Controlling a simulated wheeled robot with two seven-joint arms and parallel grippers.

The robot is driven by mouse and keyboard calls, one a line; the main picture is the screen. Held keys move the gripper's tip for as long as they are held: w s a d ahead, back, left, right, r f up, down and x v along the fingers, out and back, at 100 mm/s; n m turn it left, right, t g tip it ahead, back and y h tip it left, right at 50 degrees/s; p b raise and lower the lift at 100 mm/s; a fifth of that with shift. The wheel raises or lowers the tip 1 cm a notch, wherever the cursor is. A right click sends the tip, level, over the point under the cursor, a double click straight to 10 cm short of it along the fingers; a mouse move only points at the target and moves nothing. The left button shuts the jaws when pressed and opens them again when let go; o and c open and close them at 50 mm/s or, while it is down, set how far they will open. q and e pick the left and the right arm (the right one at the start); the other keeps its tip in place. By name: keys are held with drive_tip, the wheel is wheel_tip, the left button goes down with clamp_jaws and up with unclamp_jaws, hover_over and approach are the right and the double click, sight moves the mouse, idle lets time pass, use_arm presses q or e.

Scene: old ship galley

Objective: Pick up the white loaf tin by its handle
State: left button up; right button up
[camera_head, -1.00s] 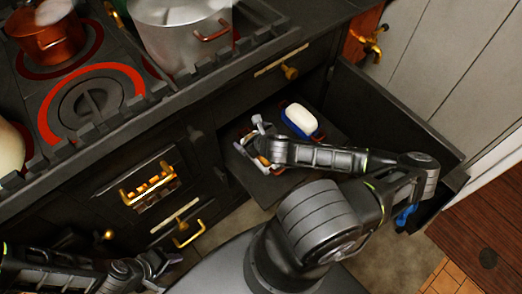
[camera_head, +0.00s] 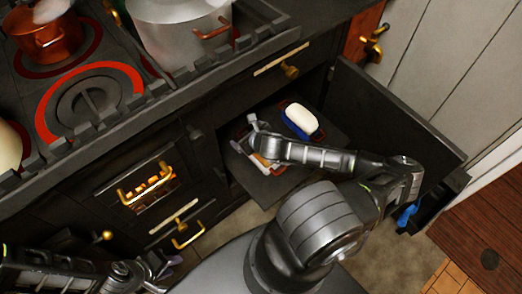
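A white, rounded loaf-shaped thing with a blue edge below it (camera_head: 300,121), which looks like the white loaf tin, lies at the back right of a dark shelf in the open cupboard. I cannot make out its handle. My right gripper (camera_head: 246,134) is over the left part of that shelf, left of the white thing and apart from it. Its fingers look spread, with nothing clearly between them. My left gripper (camera_head: 162,268) is low at the left, in front of the stove and far from the tin. Its fingers look apart and empty.
The open cupboard door (camera_head: 390,115) stands to the right of my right arm. Small orange and pale items lie under my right gripper, hard to make out. Above are the stove top, a steel pot (camera_head: 185,35) and a copper pot (camera_head: 45,38). Brass handles (camera_head: 187,235) stick out in front.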

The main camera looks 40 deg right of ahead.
clamp_jaws()
idle(0.8)
